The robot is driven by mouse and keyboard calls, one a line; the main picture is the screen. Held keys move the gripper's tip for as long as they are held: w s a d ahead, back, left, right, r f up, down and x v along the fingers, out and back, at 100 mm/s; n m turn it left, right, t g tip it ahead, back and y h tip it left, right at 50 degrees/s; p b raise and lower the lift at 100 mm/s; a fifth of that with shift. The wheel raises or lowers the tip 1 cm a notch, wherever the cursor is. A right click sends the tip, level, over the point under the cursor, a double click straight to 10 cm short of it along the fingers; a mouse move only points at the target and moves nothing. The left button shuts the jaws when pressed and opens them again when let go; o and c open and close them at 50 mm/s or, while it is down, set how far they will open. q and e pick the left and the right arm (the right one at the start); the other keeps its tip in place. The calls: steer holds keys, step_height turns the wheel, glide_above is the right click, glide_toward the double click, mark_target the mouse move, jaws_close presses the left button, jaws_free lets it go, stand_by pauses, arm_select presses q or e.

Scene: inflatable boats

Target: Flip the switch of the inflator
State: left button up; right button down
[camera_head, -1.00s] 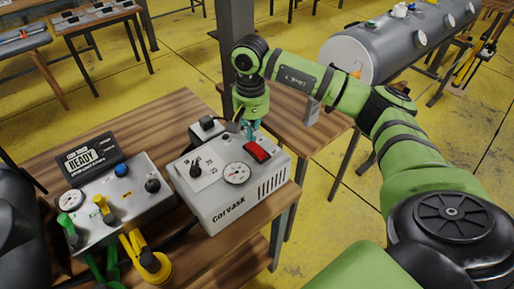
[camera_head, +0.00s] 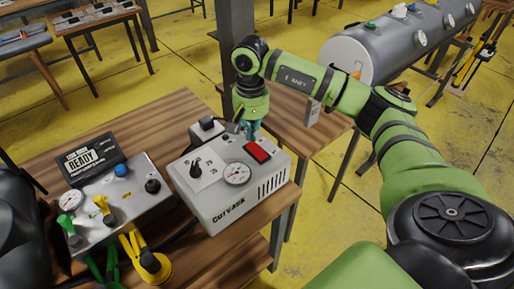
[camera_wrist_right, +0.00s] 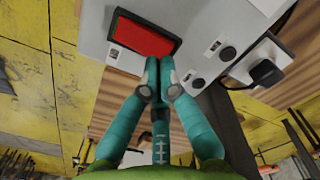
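The inflator (camera_head: 233,195) is a light grey box on the wooden table, with a round gauge and a black knob on top. Its switch (camera_head: 258,151) is a red rocker in a black frame near the box's back right. My right gripper (camera_head: 249,131) points down just behind the switch. In the right wrist view, the switch (camera_wrist_right: 143,37) lies just beyond the teal fingertips of my right gripper (camera_wrist_right: 158,66). The fingertips are together, with nothing seen between them. I cannot tell whether they touch the switch. My left gripper is not in view.
A grey control box (camera_head: 118,205) with valves and yellow and green hoses stands left of the inflator, below a black "READY" display (camera_head: 90,160). A small dark-topped box (camera_head: 206,129) sits behind the inflator. A metal post (camera_head: 236,45) rises close behind my right gripper.

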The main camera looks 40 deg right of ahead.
mark_target(252, 145)
steer(key=shift+f+b, duration=1.2)
steer(key=shift+f, duration=0.2)
stand_by(0.4)
steer(key=shift+r+p, duration=2.15)
steer(key=shift+r, duration=1.4)
